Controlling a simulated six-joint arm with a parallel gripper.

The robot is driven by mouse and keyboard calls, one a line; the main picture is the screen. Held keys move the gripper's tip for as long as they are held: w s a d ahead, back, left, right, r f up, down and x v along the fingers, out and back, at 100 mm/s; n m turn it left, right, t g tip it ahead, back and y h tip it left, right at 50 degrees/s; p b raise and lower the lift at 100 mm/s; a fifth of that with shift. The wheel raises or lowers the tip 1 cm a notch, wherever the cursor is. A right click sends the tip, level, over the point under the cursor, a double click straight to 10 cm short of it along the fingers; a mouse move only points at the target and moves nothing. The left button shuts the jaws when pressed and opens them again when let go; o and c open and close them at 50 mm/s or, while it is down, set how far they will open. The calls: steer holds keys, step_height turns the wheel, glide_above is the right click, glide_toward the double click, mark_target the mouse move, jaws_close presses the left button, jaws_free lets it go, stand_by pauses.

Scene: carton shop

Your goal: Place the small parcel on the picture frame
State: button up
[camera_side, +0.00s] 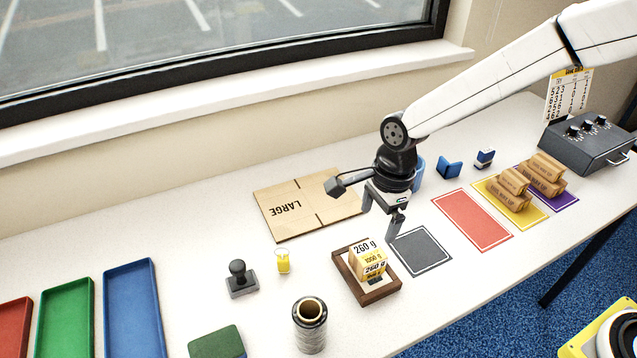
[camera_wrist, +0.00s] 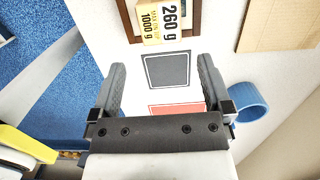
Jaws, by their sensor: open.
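The small parcel (camera_side: 369,262) is a box with white and yellow labels reading 260 g and 1000 g. It sits on the brown wooden picture frame (camera_side: 384,291), within its outline. In the wrist view the parcel (camera_wrist: 172,18) shows at the top, with part of the dark frame (camera_wrist: 196,17) beside it. My gripper (camera_side: 382,218) is open and empty, above the table behind and to the right of the parcel, apart from it. In the wrist view its fingers (camera_wrist: 160,72) stand wide apart with only mats beyond them.
A grey mat (camera_side: 421,250) and a red mat (camera_side: 472,220) lie right of the frame. Several brown parcels (camera_side: 514,181) rest on the yellow and purple mats. A flat LARGE carton (camera_side: 290,211) lies behind.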

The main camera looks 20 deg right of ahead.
steer(key=shift+d+r, duration=0.1)
stand_by(0.6)
steer(key=s+d+r+n+t, duration=0.1)
steer(key=s+d+n, duration=0.4)
steer(key=d+n, duration=0.4)
steer(key=s+d+n+t+h, duration=0.1)
steer(key=s+d+n, duration=0.5)
steer(key=d+n, duration=0.2)
steer(key=shift+d+r+n+t, duration=0.3)
steer(key=shift+d+r+n, duration=0.1)
steer(key=shift+n, duration=0.1)
